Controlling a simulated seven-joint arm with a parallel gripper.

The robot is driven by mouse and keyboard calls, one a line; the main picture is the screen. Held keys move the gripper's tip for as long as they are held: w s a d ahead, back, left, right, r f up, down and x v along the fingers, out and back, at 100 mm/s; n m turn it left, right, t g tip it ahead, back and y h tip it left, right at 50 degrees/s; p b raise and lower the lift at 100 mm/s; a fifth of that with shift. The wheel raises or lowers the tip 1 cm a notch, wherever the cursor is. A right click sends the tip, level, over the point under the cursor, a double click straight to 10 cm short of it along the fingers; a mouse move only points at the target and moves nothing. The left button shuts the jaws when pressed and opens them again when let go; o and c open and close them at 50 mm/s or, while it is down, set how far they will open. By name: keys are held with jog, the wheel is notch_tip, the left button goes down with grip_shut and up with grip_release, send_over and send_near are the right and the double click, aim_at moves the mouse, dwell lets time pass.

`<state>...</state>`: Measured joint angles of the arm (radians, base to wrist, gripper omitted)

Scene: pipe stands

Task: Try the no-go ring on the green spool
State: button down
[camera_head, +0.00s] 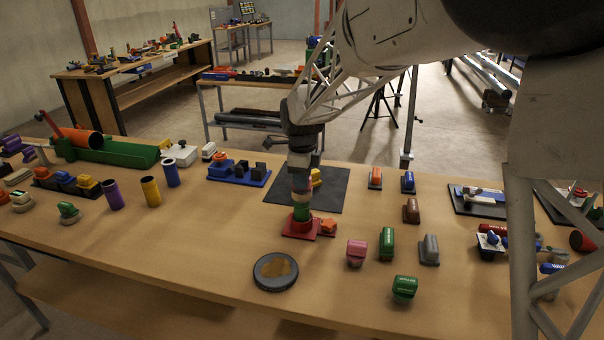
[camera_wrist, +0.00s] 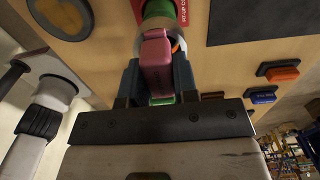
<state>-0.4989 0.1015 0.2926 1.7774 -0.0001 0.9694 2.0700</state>
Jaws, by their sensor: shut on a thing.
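My gripper (camera_head: 301,176) points down over the red stand (camera_head: 296,229) and is shut on a pink piece (camera_wrist: 156,66), seen between the two fingers in the wrist view. A pale ring-like band with some orange on it shows just beyond the pink piece; I take it to be the no-go ring (camera_wrist: 180,42). The green spool (camera_wrist: 158,9) stands upright in the red stand, below the pale band. In the head view the spool (camera_head: 301,212) is a thin green band above the red base. I cannot tell whether the ring is around the spool or only resting above it.
An orange piece (camera_head: 328,226) sits at the stand's right. A dark mat (camera_head: 335,182) lies behind, and a dark round disc (camera_head: 275,272) lies in front. Pink (camera_head: 356,253), green (camera_head: 387,243) and grey (camera_head: 430,250) blocks stand to the right.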

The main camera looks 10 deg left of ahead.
jog(key=shift+f, duration=0.5)
dwell(1.6)
jog(key=shift+r, duration=0.15)
jog(key=shift+r, duration=3.9)
